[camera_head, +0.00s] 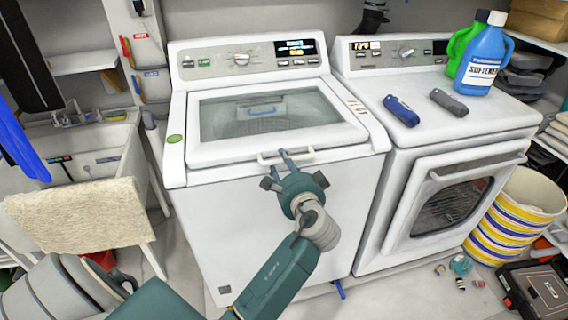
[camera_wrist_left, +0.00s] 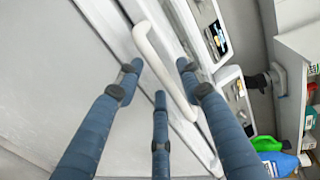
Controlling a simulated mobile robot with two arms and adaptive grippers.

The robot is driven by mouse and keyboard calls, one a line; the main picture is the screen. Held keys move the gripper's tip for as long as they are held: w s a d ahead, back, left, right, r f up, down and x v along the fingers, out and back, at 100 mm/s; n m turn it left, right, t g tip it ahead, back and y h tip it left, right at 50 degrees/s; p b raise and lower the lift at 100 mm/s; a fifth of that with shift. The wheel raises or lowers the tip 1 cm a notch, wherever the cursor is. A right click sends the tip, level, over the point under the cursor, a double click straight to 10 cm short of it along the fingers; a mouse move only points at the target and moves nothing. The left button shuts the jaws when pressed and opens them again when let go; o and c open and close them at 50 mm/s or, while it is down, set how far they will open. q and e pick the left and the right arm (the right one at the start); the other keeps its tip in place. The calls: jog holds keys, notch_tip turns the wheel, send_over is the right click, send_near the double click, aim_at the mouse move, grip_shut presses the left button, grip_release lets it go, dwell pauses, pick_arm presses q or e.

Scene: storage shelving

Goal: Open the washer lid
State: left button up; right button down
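The white top-loading washer (camera_head: 265,230) stands in the middle of the head view. Its lid (camera_head: 190,145) with a glass window is down. A pale bar handle (camera_head: 300,156) sits at the lid's front edge. My left gripper (camera_head: 284,154) reaches up to this handle from the front. In the left wrist view, my left gripper's blue fingers (camera_wrist_left: 157,70) are spread apart. The handle (camera_wrist_left: 165,65) runs through the gap between them, and no firm closing on it shows. My right gripper is not in view.
A dryer (camera_head: 455,130) stands close on the right, with a blue softener bottle (camera_head: 483,58), a green bottle (camera_head: 460,48) and two small items on top. A sink (camera_head: 95,160) with a beige towel (camera_head: 80,214) is at left. The washer's control panel (camera_head: 250,58) rises behind the lid.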

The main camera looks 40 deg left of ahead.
pick_arm(q)
jog(key=shift+w+a+f, duration=0.1)
jog(key=shift+w+a, duration=0.05)
grip_shut()
